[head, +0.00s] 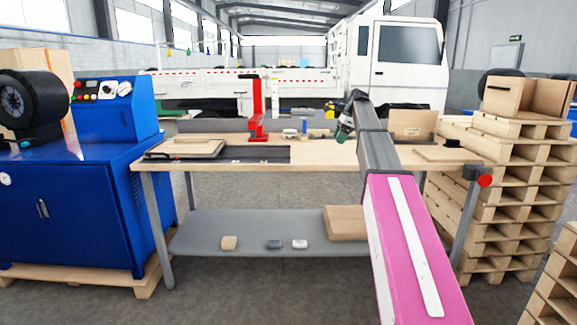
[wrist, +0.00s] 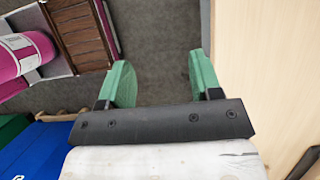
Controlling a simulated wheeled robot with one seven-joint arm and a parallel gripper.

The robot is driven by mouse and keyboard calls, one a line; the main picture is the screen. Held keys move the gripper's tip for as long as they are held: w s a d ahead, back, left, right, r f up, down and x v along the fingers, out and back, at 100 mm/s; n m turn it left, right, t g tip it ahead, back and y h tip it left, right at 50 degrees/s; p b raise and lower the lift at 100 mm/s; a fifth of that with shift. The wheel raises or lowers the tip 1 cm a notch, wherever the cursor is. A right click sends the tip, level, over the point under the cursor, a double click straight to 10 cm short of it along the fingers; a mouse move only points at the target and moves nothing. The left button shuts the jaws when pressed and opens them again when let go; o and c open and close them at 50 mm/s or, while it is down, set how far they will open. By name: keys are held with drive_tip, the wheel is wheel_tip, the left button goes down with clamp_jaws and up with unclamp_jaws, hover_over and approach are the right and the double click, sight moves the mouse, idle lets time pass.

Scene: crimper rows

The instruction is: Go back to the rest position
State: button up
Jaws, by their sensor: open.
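My gripper (wrist: 160,76) has two green fingers spread wide apart, with nothing between them in the wrist view. Grey floor shows between and beyond the fingers. In the head view my arm reaches forward over the workbench (head: 330,152), and my gripper (head: 343,128) shows small and dark green at its far end, partly hidden by the arm. The pale wooden bench top also shows along the right of the wrist view (wrist: 275,60), beside the fingers and apart from them.
A blue machine cabinet (head: 75,205) stands at the left of the bench. Stacked pallets (head: 505,190) stand at the right. A red tool stand (head: 257,108) and a wooden board (head: 185,149) are on the bench. Several small items lie on its lower shelf (head: 200,228). A white truck (head: 385,65) is behind.

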drive_tip(key=s+a+f+n+h, duration=0.1)
drive_tip(key=s+f+n, duration=0.3)
drive_tip(key=s+f, duration=0.6)
drive_tip(key=s+a+f+n+h, duration=0.1)
drive_tip(key=s+f+n, duration=0.45)
drive_tip(key=f, duration=0.85)
drive_tip(key=s+a+f+n+h, duration=0.1)
drive_tip(key=s+f+n, duration=0.1)
drive_tip(key=s+f, duration=0.9)
drive_tip(key=s+f+n+h, duration=0.1)
drive_tip(key=s+f+n, duration=0.5)
drive_tip(key=s+f, duration=0.3)
drive_tip(key=shift+s+d+h, duration=0.15)
drive_tip(key=shift+s+h, duration=0.15)
drive_tip(key=shift+s, duration=0.85)
drive_tip(key=shift+n, duration=0.25)
